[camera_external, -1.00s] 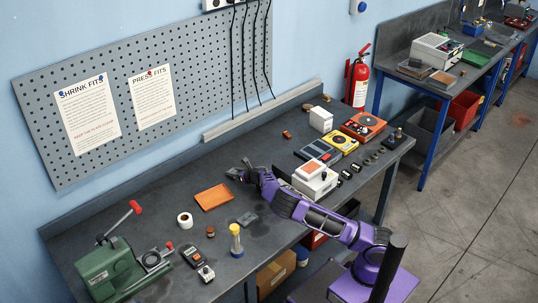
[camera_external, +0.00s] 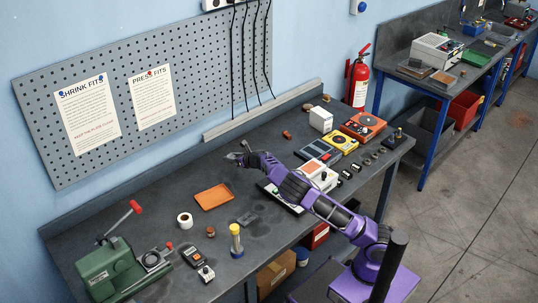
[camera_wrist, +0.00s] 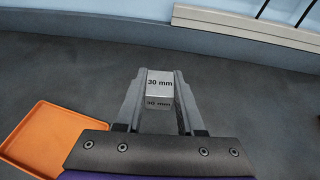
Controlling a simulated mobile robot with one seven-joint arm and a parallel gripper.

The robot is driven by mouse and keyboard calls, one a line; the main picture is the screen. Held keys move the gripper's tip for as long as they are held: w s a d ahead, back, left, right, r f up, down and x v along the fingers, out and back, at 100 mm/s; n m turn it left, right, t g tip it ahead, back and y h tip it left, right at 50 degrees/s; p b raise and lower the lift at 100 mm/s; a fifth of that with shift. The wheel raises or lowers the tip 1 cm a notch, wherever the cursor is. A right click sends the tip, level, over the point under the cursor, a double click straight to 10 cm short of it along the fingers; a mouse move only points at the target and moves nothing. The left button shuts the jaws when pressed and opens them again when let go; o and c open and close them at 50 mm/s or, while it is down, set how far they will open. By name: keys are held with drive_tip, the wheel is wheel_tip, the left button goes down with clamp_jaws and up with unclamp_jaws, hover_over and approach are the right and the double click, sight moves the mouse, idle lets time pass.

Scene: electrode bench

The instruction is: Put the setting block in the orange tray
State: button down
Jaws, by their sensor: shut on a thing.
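My gripper (camera_external: 238,157) is raised over the back half of the bench, to the right of and behind the orange tray. In the wrist view, my gripper (camera_wrist: 160,85) is shut on the setting block (camera_wrist: 159,84), a small grey metal block marked "30 mm". The block sits between the fingertips and is too small to make out in the external view. The orange tray (camera_external: 213,197) lies flat on the bench and looks empty. It also shows at the lower left of the wrist view (camera_wrist: 45,142), apart from the block.
A yellow-topped bottle (camera_external: 236,240) and a flat grey item (camera_external: 248,219) are in front. A green press (camera_external: 110,270) is at the left end. A white device (camera_external: 320,176) sits beneath my arm. Bench around the tray is mostly clear.

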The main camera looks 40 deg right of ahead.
drive_tip(key=s+a+n+y, duration=0.2)
drive_tip(key=a+n+y, duration=0.15)
drive_tip(key=a, duration=0.35)
drive_tip(key=n+g+y, duration=0.4)
drive_tip(key=n+y, duration=0.1)
hover_over(214, 198)
wheel_tip(214, 198, down, 4)
drive_tip(key=shift+w+r+m+b, duration=0.1)
drive_tip(key=shift+r+m+b, duration=0.05)
drive_tip(key=shift+m+b, duration=0.15)
drive_tip(key=shift+f, duration=2.3)
drive_tip(key=shift+f+b, duration=0.2)
drive_tip(key=shift+b, duration=0.3)
drive_tip(key=c, duration=0.5)
unclamp_jaws()
drive_tip(key=shift+r, duration=0.1)
